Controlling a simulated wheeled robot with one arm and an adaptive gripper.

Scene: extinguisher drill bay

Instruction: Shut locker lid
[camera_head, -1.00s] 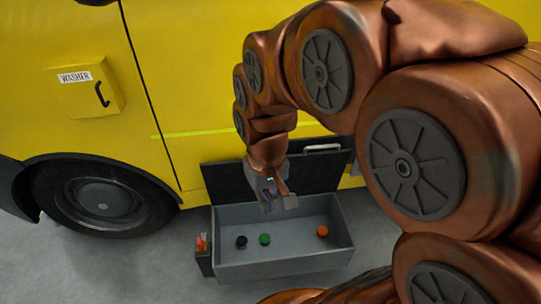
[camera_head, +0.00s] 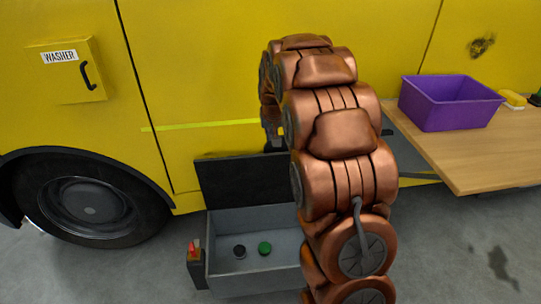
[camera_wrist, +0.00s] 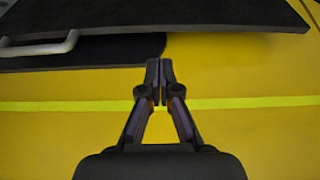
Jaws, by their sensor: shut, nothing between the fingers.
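The grey locker (camera_head: 225,281) stands on the floor by the yellow vehicle with its dark lid (camera_head: 235,183) raised at the back. My arm covers the right part of the locker and lid in the head view. My gripper (camera_head: 272,138) is near the lid's top edge, mostly hidden behind my arm there. In the wrist view my gripper (camera_wrist: 160,72) is shut and empty, in front of the yellow vehicle side. A pale lid handle (camera_wrist: 42,47) shows at the upper left, apart from the fingers. I cannot tell whether the fingertips touch the dark panel edge beside them.
A black puck (camera_head: 239,251) and a green puck (camera_head: 264,248) lie in the locker. A small dark holder (camera_head: 199,268) with red items is at its left side. A wooden table (camera_head: 450,160) with a purple bin (camera_head: 440,118) stands right. A washer box (camera_head: 75,75) is on the vehicle.

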